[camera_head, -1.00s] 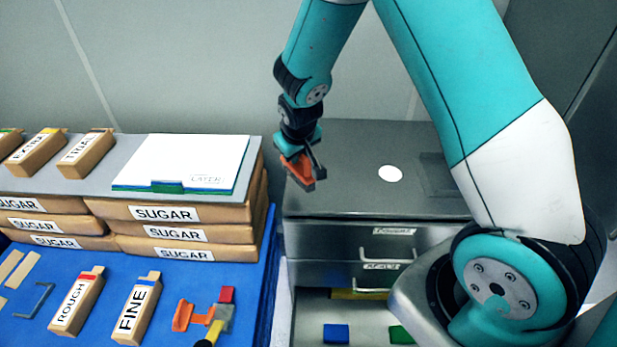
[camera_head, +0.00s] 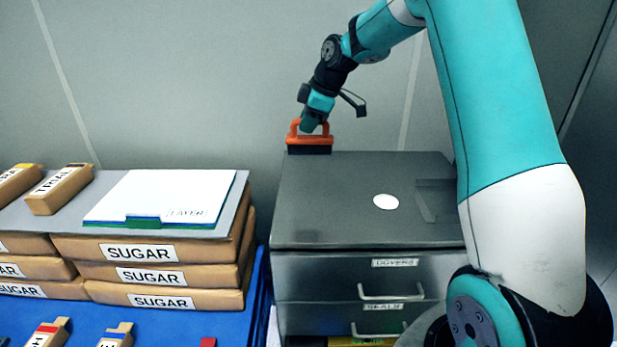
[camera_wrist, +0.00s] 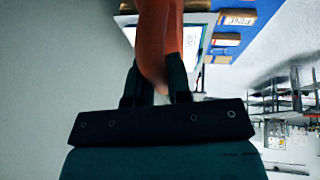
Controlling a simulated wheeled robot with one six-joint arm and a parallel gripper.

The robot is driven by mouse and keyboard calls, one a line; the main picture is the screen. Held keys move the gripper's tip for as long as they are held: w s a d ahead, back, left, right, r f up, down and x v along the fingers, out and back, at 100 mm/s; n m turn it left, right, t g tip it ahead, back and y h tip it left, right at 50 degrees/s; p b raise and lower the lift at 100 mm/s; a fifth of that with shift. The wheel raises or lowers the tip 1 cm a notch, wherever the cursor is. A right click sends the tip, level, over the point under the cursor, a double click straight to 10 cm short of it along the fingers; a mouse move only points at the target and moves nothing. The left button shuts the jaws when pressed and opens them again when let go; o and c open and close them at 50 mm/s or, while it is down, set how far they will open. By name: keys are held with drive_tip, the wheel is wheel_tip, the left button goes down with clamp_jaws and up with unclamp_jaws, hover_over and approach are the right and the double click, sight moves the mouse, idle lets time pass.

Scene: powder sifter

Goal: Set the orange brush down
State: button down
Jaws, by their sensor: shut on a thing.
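The orange brush (camera_head: 309,139) has an orange handle and a dark bristle block, which faces down. My gripper (camera_head: 312,126) is shut on its handle from above. In the head view the brush shows at the far left corner of the grey cabinet's top (camera_head: 330,215). I cannot tell whether the bristles touch the top or hang above or behind its edge. In the wrist view the orange handle (camera_wrist: 160,45) sits between the dark fingers of my gripper (camera_wrist: 160,85); the bristles are hidden there.
A white disc (camera_head: 386,202) and a dark angled bracket (camera_head: 425,205) are on the cabinet top, right of centre. The rest of that top is clear. Stacked sugar bags (camera_head: 150,252), with a white layer sheet (camera_head: 165,195) above, stand left on the blue table (camera_head: 258,300).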

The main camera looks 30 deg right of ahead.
wheel_tip(320, 180, down, 14)
drive_tip(key=shift+r+p, duration=0.15)
drive_tip(key=shift+p, duration=0.7)
drive_tip(key=c, duration=1.1)
unclamp_jaws()
drive_tip(key=shift+o, duration=0.2)
